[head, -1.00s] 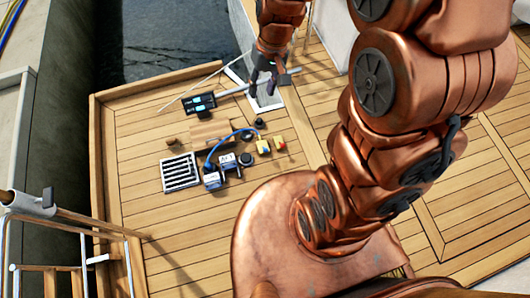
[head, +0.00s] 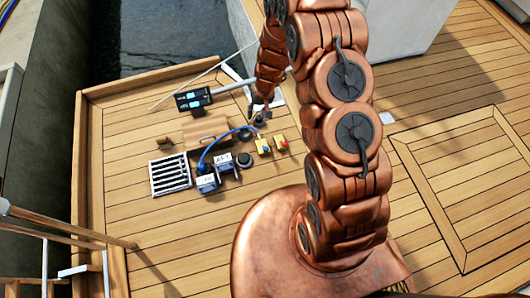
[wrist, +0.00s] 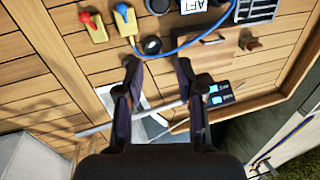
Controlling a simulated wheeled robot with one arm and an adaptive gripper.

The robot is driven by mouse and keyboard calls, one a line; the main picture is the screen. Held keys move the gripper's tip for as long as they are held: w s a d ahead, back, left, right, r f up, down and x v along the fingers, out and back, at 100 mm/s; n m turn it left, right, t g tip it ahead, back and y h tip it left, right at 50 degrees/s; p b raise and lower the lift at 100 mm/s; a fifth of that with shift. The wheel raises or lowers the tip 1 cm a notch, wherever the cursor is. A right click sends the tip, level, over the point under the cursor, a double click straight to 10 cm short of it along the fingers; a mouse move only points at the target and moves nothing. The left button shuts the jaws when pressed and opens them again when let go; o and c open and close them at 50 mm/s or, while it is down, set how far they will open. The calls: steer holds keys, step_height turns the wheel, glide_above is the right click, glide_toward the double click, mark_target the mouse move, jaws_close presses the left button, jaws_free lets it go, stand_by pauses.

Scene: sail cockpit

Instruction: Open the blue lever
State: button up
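The blue lever (wrist: 122,10) sits on a small yellow base at the top of the wrist view. In the head view its yellow base (head: 262,147) stands on the wooden deck. A second yellow base with a red lever (wrist: 85,17) stands beside it, also visible in the head view (head: 281,143). My gripper (wrist: 158,65) is open and empty, its two dark fingers apart. In the head view my gripper (head: 258,110) hangs beyond the yellow bases, apart from the blue lever. The lever's exact angle is too small to tell.
A black round knob (wrist: 152,46) lies between my fingers and the levers. A slatted grille (head: 170,174), wooden hatch (head: 206,130) and black display panel (head: 193,98) are nearby.

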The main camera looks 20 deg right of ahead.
steer(key=h+b, duration=0.1)
steer(key=b, duration=0.5)
glide_toward(265, 148)
step_height(265, 148, down, 6)
steer(key=w, duration=0.1)
steer(key=shift+m, duration=0.4)
steer(key=shift+w+a+f+b, duration=0.15)
steer(key=shift+f+b, duration=0.15)
steer(key=shift+f, duration=0.9)
steer(key=shift+s+a+f+b, duration=0.1)
steer(key=shift+a+f+b, duration=0.15)
steer(key=shift+f, duration=1)
steer(key=shift+w+a+f+b, duration=0.1)
steer(key=shift+f+b, duration=0.25)
steer(key=shift+f, duration=0.85)
jaws_close()
